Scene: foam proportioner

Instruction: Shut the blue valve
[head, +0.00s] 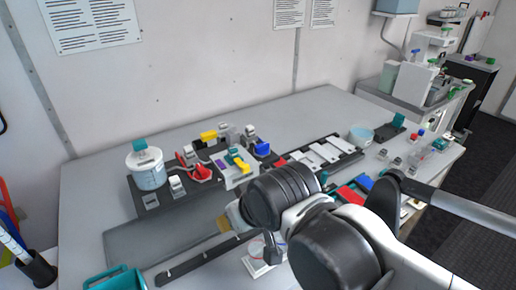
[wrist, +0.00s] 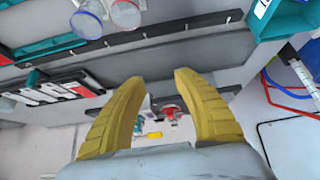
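A blue handle (head: 263,148), which looks like the blue valve, sits at the right end of the device on the table in the head view. A yellow handle (head: 238,163) and a red part (head: 201,173) are to its left. My gripper (wrist: 160,78) is open and empty in the wrist view, with its two yellow fingers apart. Between and beyond them show a yellow part (wrist: 153,135) and a red part (wrist: 170,113), small and some way off. I cannot make out the blue handle there. In the head view my arm hides most of the gripper.
A white jar with a teal cap (head: 147,168) stands left of the device. A rack of white plates (head: 320,152) lies to the right. A dark rail (head: 205,257) runs along the front. The table's back strip (head: 290,115) is clear.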

